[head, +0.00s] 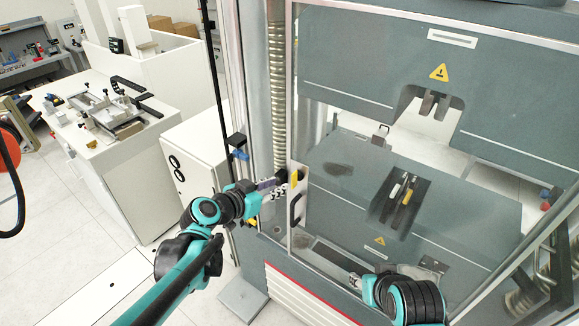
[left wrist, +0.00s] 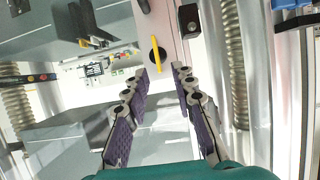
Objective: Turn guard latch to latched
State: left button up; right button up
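The guard latch, a yellow lever on a black round base (left wrist: 157,56), shows on the pale door frame in the left wrist view. The lever lies lengthwise along the finger direction in that picture. In the head view a bit of yellow latch (head: 294,178) shows beside my left gripper (head: 276,188). In the left wrist view my left gripper (left wrist: 160,72) is open and empty. Its purple-padded fingers stand apart, with the latch just beyond the tips; contact is not visible. My right gripper (head: 356,281) is low in the head view, its fingers mostly hidden behind its wrist.
The clear guard door has a black handle (head: 296,208) just below the latch. Behind it stands the grey testing machine (head: 345,170) with upper and lower grips. A white cabinet (head: 190,160) is left of the door. A bench with fixtures (head: 85,130) stands farther left.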

aim_at(292, 180)
pick_arm(q)
jog(key=x, duration=0.7)
jog(key=shift+d, duration=0.35)
grip_shut()
